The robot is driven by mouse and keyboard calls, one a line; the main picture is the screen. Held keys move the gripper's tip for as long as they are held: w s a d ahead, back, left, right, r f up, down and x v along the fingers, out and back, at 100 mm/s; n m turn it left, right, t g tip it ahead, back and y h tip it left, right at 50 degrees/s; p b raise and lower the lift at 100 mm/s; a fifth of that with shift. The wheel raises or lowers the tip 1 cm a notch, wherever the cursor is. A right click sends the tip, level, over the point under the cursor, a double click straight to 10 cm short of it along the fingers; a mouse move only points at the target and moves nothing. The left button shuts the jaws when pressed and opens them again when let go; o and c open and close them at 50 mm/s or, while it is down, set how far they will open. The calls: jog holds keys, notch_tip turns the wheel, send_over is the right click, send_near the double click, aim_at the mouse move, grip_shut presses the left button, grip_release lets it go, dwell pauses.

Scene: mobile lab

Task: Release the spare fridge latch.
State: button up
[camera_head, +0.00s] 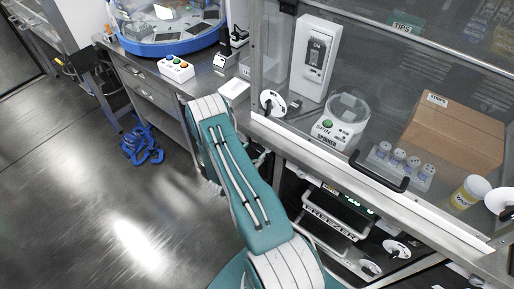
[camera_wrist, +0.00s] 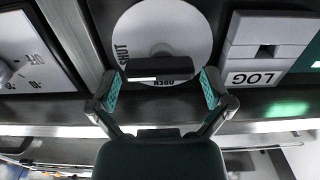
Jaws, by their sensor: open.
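A round white latch dial (camera_wrist: 165,28) fills the top middle of the wrist view. It has printed words at its edge: "SHUT" at the left and another, partly covered, at the bottom. A black handle bar (camera_wrist: 158,68) lies across its lower part, roughly level in the picture. My gripper (camera_wrist: 160,84) is open, with one teal-padded finger on each side of the bar's ends. I see a gap on both sides and cannot tell the depth. In the head view my arm hides my gripper. No label there shows which latch is the spare fridge's.
In the wrist view a LOG panel (camera_wrist: 266,48) is at right and a white dial panel (camera_wrist: 28,55) at left. In the head view, the freezer (camera_head: 330,214) sits under the bench, near more white latches (camera_head: 397,247). A spinner (camera_head: 340,122) and carton (camera_head: 455,130) stand above.

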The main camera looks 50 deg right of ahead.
jog(key=shift+d, duration=0.7)
jog(key=c, duration=0.8)
jog(key=shift+w, duration=0.1)
